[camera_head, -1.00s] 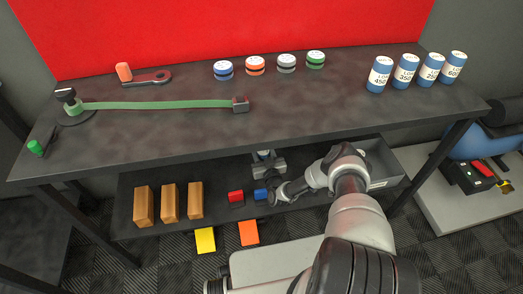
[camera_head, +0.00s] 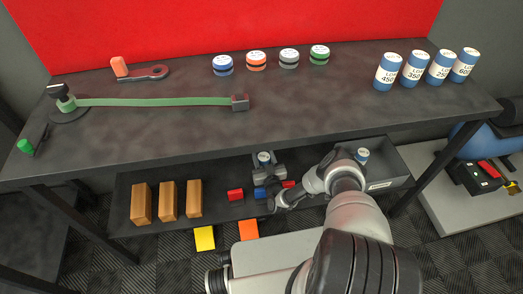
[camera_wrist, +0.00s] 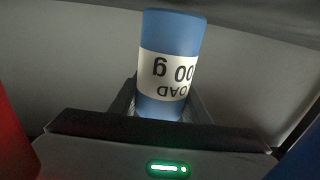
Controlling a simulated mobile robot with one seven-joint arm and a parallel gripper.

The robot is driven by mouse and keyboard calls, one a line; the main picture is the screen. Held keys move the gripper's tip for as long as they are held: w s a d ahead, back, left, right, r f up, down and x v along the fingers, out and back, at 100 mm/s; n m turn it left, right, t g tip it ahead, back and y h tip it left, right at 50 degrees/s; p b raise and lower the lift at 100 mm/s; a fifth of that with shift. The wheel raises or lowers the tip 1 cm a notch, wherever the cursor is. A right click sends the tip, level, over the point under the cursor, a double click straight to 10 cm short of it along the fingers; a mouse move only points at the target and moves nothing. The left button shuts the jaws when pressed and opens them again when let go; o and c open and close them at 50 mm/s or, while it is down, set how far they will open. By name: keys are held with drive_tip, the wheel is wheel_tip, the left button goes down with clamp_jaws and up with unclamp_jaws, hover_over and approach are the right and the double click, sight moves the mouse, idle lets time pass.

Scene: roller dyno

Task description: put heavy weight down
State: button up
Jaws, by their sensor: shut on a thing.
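A blue cylindrical weight with a white label (camera_head: 264,157) is in my gripper (camera_head: 268,172) at the lower shelf, below the front edge of the bench. The wrist view shows this weight (camera_wrist: 170,60) between the two dark fingers, its label upside down and reading "LOAD" and "00 g", with the first digit hidden. My gripper is shut on it. I cannot tell whether its base touches the shelf. Another blue weight (camera_head: 362,154) stands in the grey tray (camera_head: 380,185) at the right of the lower shelf. Several more blue weights (camera_head: 413,68) stand on the bench top at the right.
The bench top (camera_head: 300,110) lies above.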

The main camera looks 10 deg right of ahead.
drive_tip(key=shift+f, duration=0.1)
drive_tip(key=o, duration=1.2)
drive_tip(key=shift+f, duration=0.1)
drive_tip(key=shift+d, duration=0.1)
